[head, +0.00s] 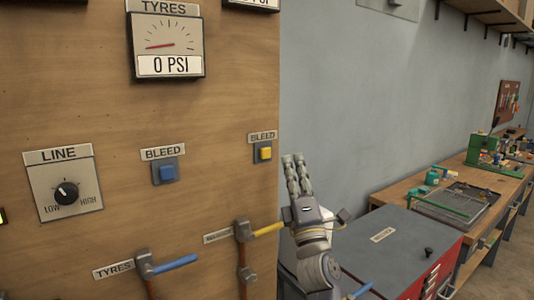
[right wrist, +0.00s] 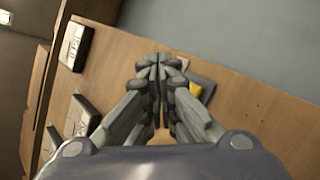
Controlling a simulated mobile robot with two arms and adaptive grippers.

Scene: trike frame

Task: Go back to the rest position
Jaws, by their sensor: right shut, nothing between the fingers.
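My right gripper (head: 293,160) points up in the head view, just right of the wooden panel's edge. Its fingers are shut together with nothing between them, and they also show in the right wrist view (right wrist: 158,62). A yellow button (head: 265,153) under a BLEED label is to the left of the fingertips; in the right wrist view a yellow part (right wrist: 194,89) shows partly behind the fingers. My left gripper is in neither view.
The wooden panel (head: 100,120) carries a TYRES gauge (head: 165,45) reading 0 PSI, a LINE knob (head: 66,193), a blue button (head: 167,173), a blue-handled valve (head: 174,264) and a yellow-handled valve (head: 267,229). A grey-topped red cabinet (head: 385,240) and a workbench (head: 450,185) stand at right.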

